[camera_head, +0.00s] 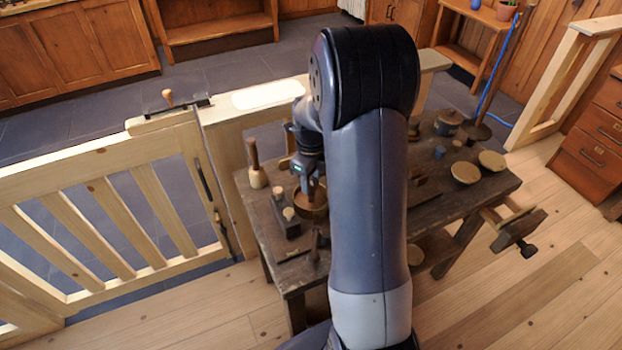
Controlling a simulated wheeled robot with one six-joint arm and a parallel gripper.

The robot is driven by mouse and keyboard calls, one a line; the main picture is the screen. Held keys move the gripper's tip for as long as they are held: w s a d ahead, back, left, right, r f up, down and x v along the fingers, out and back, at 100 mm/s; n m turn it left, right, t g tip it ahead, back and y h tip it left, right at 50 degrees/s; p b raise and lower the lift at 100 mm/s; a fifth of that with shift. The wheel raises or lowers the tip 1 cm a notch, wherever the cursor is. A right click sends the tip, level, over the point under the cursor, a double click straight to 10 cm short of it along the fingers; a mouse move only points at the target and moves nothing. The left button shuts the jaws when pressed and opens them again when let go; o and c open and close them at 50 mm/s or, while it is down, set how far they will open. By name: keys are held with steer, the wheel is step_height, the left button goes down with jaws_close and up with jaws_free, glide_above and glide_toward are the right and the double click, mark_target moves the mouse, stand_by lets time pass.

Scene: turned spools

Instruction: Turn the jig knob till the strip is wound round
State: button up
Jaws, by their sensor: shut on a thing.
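My gripper (309,194) points down over the left end of the dark wooden workbench (352,232). It is shut at the top of a round brown wooden piece (313,208), which looks like the jig. The part between the fingers is probably its knob, but it is too small and covered to make out. Just left of it stands a dark block (284,222) with small pale round tops. I cannot tell the strip apart from the wood here. My arm hides the middle of the bench.
A mallet-like tool (256,167) stands at the bench's left corner, and a dark upright peg (315,245) at the front. Pale round discs (465,173) and a dark pot (447,122) are on the right. A vise (517,228) juts out right. A wooden gate (110,205) stands left.

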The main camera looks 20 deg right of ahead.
steer(key=m, duration=0.5)
steer(key=shift+m, duration=0.4)
stand_by(0.4)
steer(key=o, duration=1)
step_height(320, 180, up, 11)
steer(key=shift+f, duration=0.15)
